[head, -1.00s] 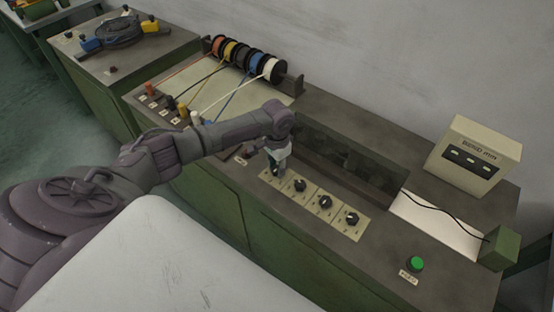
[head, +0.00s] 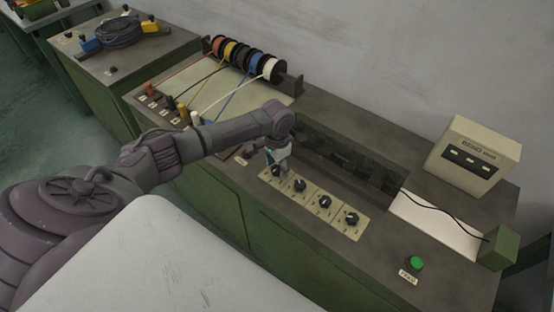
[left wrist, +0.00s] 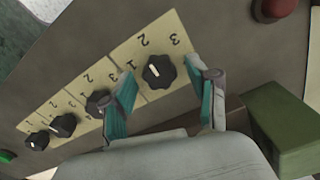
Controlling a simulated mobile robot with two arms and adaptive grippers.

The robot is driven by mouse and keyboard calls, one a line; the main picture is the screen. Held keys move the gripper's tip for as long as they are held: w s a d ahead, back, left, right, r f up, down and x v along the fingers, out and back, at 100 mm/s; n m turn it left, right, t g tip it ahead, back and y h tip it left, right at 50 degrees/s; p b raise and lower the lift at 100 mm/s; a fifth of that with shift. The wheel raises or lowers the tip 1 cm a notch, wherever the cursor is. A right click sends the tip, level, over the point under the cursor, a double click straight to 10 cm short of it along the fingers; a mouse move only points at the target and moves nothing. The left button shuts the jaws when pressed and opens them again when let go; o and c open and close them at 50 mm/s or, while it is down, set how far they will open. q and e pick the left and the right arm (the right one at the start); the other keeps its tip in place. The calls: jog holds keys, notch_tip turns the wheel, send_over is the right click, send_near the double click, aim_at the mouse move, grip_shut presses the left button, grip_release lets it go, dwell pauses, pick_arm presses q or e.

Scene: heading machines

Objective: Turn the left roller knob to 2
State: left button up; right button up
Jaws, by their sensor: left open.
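The left roller knob (head: 277,172) is black and leftmost in a row on a cream plate (head: 337,224). In the left wrist view this knob (left wrist: 159,72) is round and lobed, with a white mark and the numbers 1, 2 and 3 around it. My left gripper (head: 277,158) is open just above the knob in the head view. In the left wrist view its teal-padded fingers (left wrist: 160,68) stand on either side of the knob, apart from it. My right gripper is not in view.
Other black knobs (head: 324,202) continue the row to the right. A green button (head: 416,263) lies further right. A dark trough (head: 345,160) runs behind the plate. Cable spools (head: 241,56) and a cream box (head: 474,155) stand at the back. A red button (left wrist: 275,9) shows in the wrist view.

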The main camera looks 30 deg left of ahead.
aim_at(277, 168)
pick_arm(q)
notch_tip(277, 168, up, 12)
dwell(0.6)
